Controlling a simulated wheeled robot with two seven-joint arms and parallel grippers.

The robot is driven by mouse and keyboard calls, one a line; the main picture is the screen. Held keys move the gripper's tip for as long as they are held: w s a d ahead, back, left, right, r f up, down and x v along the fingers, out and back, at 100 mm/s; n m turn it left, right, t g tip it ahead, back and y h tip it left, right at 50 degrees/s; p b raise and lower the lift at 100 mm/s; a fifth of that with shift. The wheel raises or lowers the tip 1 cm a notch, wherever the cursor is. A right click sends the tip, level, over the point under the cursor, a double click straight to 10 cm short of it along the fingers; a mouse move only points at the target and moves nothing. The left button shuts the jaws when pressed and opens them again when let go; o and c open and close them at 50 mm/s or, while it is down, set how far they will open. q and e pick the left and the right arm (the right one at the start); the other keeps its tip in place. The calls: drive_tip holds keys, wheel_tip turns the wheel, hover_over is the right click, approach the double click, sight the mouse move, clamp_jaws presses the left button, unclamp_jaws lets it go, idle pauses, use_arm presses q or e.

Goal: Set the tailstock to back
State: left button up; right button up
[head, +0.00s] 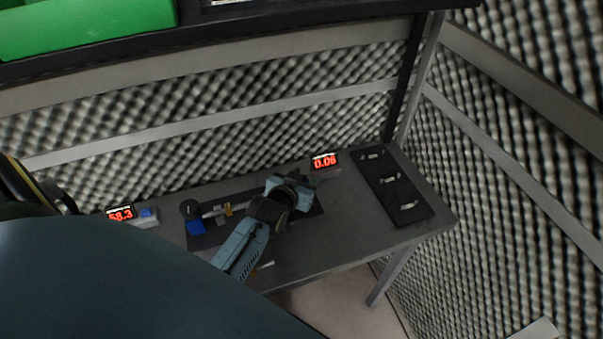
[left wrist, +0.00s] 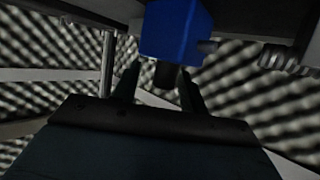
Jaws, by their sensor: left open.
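On the grey table, a dark base plate (head: 225,243) carries a small machine with a blue block (head: 195,227), a dark round part (head: 189,207) and a brass-coloured piece (head: 228,209) on a rod. My left gripper (head: 296,181) is over the plate's right part, and my arm hides what is there. In the left wrist view, a blue block (left wrist: 175,32) with a short metal shaft fills the upper middle. A dark knob or stub (left wrist: 165,75) hangs from it between the open fingers of my left gripper (left wrist: 160,82). I cannot tell whether they touch it. I cannot tell which block is the tailstock.
Red displays stand at the left (head: 121,213) and behind the gripper (head: 324,161). A black panel with several handles (head: 393,186) lies at the table's right. A green bin (head: 85,25) sits on the shelf above. Foam walls close the back and right.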

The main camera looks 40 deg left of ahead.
use_arm(q)
drive_tip(key=v, duration=1.3)
drive_tip(key=shift+s+p, duration=0.15)
drive_tip(key=shift+p, duration=0.15)
drive_tip(key=shift+r, duration=0.1)
